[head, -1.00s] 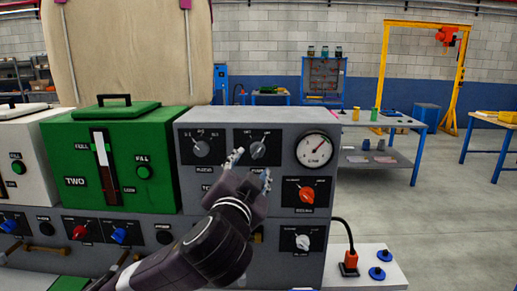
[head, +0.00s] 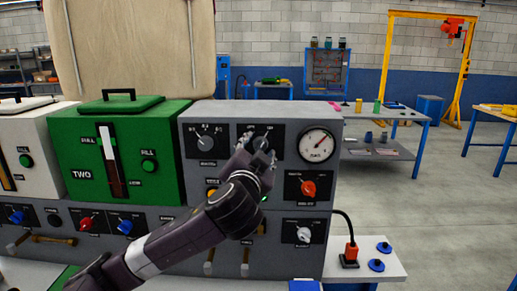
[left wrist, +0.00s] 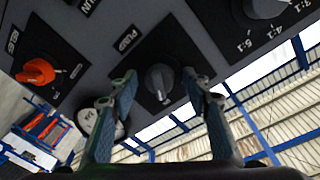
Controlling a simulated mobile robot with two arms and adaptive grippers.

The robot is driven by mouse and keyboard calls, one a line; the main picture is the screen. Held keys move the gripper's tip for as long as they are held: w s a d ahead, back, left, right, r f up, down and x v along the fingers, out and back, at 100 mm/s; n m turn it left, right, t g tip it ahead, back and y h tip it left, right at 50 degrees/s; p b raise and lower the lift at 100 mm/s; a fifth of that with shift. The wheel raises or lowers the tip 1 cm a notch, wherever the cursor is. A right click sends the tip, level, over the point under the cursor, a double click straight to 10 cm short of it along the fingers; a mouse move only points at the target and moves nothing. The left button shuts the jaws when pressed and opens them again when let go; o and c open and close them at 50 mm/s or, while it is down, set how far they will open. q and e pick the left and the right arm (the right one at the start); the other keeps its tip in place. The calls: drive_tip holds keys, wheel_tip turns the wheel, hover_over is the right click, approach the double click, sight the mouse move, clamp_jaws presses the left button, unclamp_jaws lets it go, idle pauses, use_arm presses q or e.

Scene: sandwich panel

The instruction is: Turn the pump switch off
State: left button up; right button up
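The pump switch is a grey rotary knob (left wrist: 158,82) on a black plate marked PUMP in the left wrist view. In the head view the knob (head: 261,143) is partly behind my left gripper (head: 258,149), at the top middle of the grey control panel (head: 232,113). In the left wrist view my left gripper (left wrist: 160,88) is open, with one finger on each side of the knob. A gap shows between the knob and each finger. Which mark the knob points to cannot be read. My right gripper is not in view.
A similar knob (head: 207,142) sits left of the pump switch, and a round gauge (head: 316,145) to its right. An orange-red knob (head: 309,188) and a white knob (head: 303,234) are below the gauge. A green tank (head: 170,165) stands to the left.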

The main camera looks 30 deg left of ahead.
use_arm(q)
drive_tip(key=c, duration=1)
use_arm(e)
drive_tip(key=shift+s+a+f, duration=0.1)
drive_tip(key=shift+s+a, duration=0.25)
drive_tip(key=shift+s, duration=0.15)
use_arm(q)
drive_tip(key=shift+f, duration=0.1)
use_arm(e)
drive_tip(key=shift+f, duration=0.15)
use_arm(q)
drive_tip(key=n+b, duration=0.3)
drive_tip(key=n, duration=0.3)
drive_tip(key=n+y+b, duration=0.1)
drive_tip(key=n+b, duration=0.2)
drive_tip(key=n, duration=0.3)
drive_tip(key=shift+w+d+f, duration=0.1)
drive_tip(key=shift+d, duration=0.05)
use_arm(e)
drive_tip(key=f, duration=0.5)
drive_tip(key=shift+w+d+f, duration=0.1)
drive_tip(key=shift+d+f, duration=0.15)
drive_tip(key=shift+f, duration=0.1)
use_arm(q)
drive_tip(key=shift+n+y, duration=0.3)
drive_tip(key=shift+n, duration=0.1)
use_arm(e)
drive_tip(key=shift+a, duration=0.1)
use_arm(q)
drive_tip(key=o, duration=1.1)
